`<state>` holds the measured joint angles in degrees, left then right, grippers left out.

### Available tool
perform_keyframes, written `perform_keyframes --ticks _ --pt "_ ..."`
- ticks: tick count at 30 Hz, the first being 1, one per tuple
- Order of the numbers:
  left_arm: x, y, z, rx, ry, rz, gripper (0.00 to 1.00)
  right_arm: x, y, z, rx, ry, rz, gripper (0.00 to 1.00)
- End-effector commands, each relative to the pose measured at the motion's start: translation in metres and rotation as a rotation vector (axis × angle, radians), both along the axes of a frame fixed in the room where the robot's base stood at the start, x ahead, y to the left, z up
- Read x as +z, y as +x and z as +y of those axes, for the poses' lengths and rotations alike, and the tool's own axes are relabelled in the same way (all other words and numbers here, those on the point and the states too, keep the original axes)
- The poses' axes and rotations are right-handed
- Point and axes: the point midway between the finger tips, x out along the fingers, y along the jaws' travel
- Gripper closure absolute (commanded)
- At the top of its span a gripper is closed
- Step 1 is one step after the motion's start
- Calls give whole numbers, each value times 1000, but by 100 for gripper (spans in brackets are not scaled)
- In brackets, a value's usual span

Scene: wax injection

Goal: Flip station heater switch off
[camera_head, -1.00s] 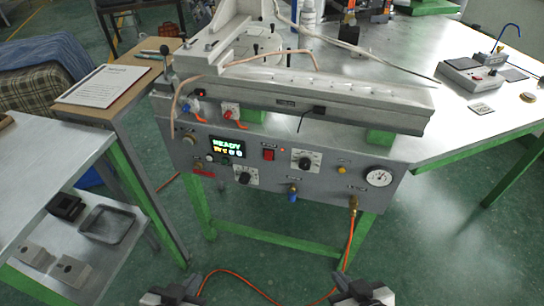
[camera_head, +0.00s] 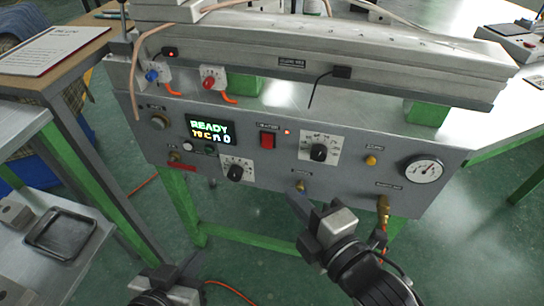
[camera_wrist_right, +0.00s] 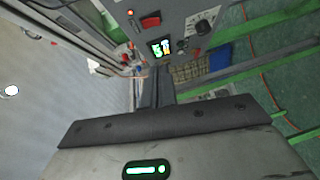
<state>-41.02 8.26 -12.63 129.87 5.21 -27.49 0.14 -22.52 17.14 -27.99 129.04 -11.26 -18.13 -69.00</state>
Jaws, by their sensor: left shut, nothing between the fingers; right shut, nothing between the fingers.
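The heater switch (camera_head: 268,139) is a red rocker in a dark frame on the grey front panel (camera_head: 330,185), right of the lit READY display (camera_head: 211,131). A small red lamp (camera_head: 287,131) glows beside it. The red switch also shows near the top of the right wrist view (camera_wrist_right: 151,21). My right gripper (camera_head: 294,198) is shut and empty, below and slightly right of the switch, with its fingers pointing up toward the panel. Its shut fingers also show in the right wrist view (camera_wrist_right: 155,76). My left gripper (camera_head: 168,282) is low at the bottom edge, well away from the panel.
A black knob (camera_head: 319,152) sits right of the switch and another knob (camera_head: 235,172) lies below left. A gauge (camera_head: 423,170) and a brass fitting (camera_head: 383,207) are at the panel's right. A long metal beam (camera_head: 300,55) runs above the panel.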

Motion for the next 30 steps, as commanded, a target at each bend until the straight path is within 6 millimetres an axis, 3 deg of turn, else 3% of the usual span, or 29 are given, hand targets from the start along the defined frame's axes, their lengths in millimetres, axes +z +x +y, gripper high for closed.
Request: perform_keyframes --ticks 14,20,30 --pt "0 0 0 0 -3 -1 100 -2 5 2 -1 0 -2 100" --pt "-3 0 0 1 -2 -2 100 -5 33 17 -2 1 -4 100" --pt "-4 1 0 0 -3 -14 100 -14 95 47 -1 -1 -3 100"
